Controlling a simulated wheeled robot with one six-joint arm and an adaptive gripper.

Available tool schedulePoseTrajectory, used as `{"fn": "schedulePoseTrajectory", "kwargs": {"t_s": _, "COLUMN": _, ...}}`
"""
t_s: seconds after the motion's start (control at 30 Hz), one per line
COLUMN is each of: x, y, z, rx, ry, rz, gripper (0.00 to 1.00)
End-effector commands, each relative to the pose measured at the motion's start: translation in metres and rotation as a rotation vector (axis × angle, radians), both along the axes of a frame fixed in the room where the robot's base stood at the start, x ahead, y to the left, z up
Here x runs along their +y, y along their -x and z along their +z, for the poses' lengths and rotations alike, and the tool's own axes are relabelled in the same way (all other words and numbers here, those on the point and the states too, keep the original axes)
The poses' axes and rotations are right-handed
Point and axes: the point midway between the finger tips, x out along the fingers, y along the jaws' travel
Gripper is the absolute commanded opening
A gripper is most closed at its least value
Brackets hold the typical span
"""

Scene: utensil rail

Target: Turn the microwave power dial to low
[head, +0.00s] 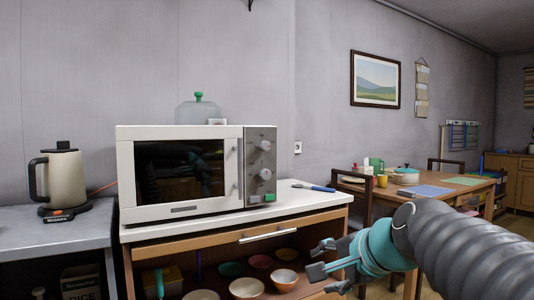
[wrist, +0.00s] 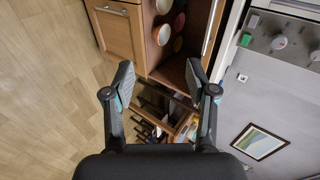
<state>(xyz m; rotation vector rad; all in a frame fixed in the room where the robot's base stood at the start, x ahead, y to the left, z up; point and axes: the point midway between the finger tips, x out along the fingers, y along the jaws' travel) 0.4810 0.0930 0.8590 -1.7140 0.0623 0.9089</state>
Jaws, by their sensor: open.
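The white microwave (head: 181,210) stands on the counter in the head view, its dark door shut. Its grey control panel (head: 260,160) on the right carries an upper dial (head: 265,146) and a lower dial (head: 265,174), with a green button (head: 270,197) below. Their markings are too small to read, so I cannot tell which dial is for power or its setting. In the wrist view the lower dial (wrist: 278,42) and green button (wrist: 246,39) show at the upper right. My gripper (head: 317,259) is open and empty, below and right of the panel, apart from it; its fingers also show in the wrist view (wrist: 160,72).
A blue pen-like object (head: 318,188) lies on the white counter (head: 300,200) right of the microwave. Below, an open shelf holds several bowls (head: 248,288). A kettle (head: 63,175) stands left; a dining table (head: 460,190) stands behind my arm. The space before the panel is clear.

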Motion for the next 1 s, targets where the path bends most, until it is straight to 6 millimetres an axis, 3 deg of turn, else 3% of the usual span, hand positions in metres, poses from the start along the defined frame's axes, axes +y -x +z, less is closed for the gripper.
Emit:
{"fn": "schedulePoseTrajectory", "kwargs": {"t_s": 0.03, "x": 0.011, "y": -0.03, "z": 0.023, "rx": 0.008, "ry": -0.153, "rz": -0.063, "gripper": 0.57}}
{"fn": "schedulePoseTrajectory", "kwargs": {"t_s": 0.2, "x": 0.037, "y": -0.11, "z": 0.106, "rx": 0.076, "ry": -0.701, "rz": -0.24, "gripper": 0.57}}
{"fn": "schedulePoseTrajectory", "kwargs": {"t_s": 0.4, "x": 0.049, "y": -0.171, "z": 0.172, "rx": 0.2, "ry": -1.186, "rz": -0.329, "gripper": 0.57}}
{"fn": "schedulePoseTrajectory", "kwargs": {"t_s": 0.6, "x": 0.051, "y": -0.194, "z": 0.198, "rx": 0.273, "ry": -1.391, "rz": -0.349, "gripper": 0.57}}
{"fn": "schedulePoseTrajectory", "kwargs": {"t_s": 0.77, "x": 0.059, "y": -0.205, "z": 0.201, "rx": 0.284, "ry": -1.412, "rz": -0.349, "gripper": 0.57}}
{"fn": "schedulePoseTrajectory", "kwargs": {"t_s": 1.0, "x": 0.083, "y": -0.239, "z": 0.201, "rx": 0.282, "ry": -1.408, "rz": -0.35, "gripper": 0.57}}
